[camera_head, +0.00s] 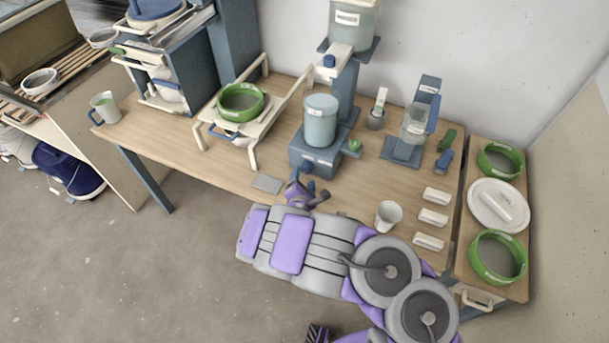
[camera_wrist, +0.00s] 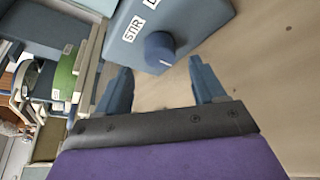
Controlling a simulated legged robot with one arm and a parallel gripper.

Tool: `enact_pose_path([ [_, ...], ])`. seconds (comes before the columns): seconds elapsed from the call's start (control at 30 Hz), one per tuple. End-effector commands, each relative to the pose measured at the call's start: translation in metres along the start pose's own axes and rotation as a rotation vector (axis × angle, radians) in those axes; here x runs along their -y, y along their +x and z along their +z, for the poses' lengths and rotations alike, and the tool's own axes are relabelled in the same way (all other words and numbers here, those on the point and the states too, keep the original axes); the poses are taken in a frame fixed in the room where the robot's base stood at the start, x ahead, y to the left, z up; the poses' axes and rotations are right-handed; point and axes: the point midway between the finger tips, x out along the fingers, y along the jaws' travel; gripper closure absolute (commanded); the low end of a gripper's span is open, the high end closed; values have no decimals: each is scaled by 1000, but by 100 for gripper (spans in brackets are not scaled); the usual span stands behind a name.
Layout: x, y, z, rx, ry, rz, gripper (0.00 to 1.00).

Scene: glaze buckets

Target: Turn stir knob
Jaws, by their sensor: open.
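The stir knob (camera_wrist: 160,50) is a blue-grey round knob with a light pointer mark. It sits on the front face of the blue-grey stirrer base (camera_wrist: 200,20), beside a white label reading "STIR". In the head view the base (camera_head: 316,158) stands on the wooden table with a pale blue bucket (camera_head: 320,120) on top. My gripper (camera_wrist: 158,82) is open and empty in the wrist view. Its two blue fingers point toward the knob, which lies just beyond and between the tips, apparently untouched. In the head view my gripper (camera_head: 306,190) is in front of the base, and the knob is hard to make out.
A green sieve (camera_head: 241,102) sits on a cream stand left of the base. A white cup (camera_head: 388,216) and several white labelled blocks (camera_head: 433,217) lie to the right. A flat grey plate (camera_head: 267,184) lies near the table's front edge.

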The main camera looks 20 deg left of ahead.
Motion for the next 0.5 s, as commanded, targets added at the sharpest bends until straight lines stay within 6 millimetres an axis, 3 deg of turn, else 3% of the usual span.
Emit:
enact_pose_path([
  [0.07,4,16,1,5,8,-3,31],
  [0.2,2,30,0,1,8,-1,31],
  [0.5,1,42,2,3,1,1,31],
])
